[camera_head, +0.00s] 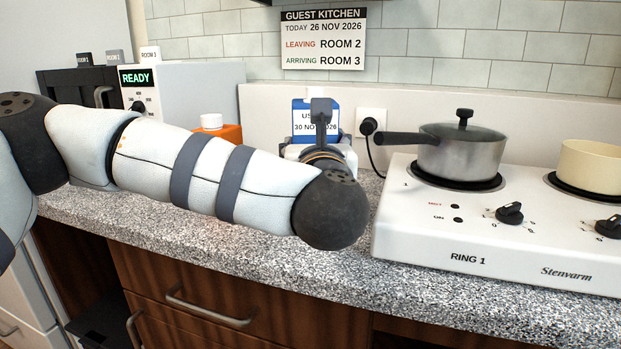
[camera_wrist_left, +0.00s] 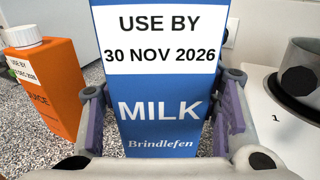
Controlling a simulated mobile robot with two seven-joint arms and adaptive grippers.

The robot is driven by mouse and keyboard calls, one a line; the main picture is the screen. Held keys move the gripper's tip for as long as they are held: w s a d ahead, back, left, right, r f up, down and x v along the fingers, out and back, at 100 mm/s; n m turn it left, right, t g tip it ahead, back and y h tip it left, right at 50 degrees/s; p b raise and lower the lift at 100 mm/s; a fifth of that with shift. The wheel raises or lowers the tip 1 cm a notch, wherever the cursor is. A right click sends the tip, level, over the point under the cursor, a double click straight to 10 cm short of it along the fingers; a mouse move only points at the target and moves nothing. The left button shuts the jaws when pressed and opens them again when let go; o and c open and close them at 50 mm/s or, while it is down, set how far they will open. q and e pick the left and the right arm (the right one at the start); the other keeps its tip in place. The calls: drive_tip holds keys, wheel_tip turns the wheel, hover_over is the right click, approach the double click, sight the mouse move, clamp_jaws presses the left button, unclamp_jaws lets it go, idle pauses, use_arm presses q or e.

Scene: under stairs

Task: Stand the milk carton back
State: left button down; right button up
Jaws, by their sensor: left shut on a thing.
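The milk carton is blue with a white label reading "USE BY 30 NOV 2026". It is upright at the back of the counter in the head view (camera_head: 300,134) and fills the middle of the left wrist view (camera_wrist_left: 158,88). My left gripper (camera_head: 318,143) is shut on it, with one finger at each side in the left wrist view (camera_wrist_left: 165,95). My arm and gripper hide the carton's lower part in the head view, so I cannot tell whether its base touches the counter. My right gripper is out of view.
An orange juice carton (camera_wrist_left: 52,85) with a white cap stands close on the left. A white hob (camera_head: 400,215) with a lidded saucepan (camera_head: 460,155) and a cream pot (camera_head: 592,165) is on the right. A sign (camera_head: 323,40) on the wall reads leaving Room 2, arriving Room 3.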

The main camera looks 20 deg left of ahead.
use_arm(q)
drive_tip(key=shift+w+a+f, duration=0.2)
drive_tip(key=shift+f, duration=0.05)
drive_tip(key=f, duration=0.3)
drive_tip(key=w+a+f, duration=0.1)
drive_tip(key=f, duration=0.1)
drive_tip(key=shift+w, duration=0.1)
drive_tip(key=shift+r, duration=0.1)
drive_tip(key=c, duration=0.6)
unclamp_jaws()
drive_tip(key=shift+f, duration=0.2)
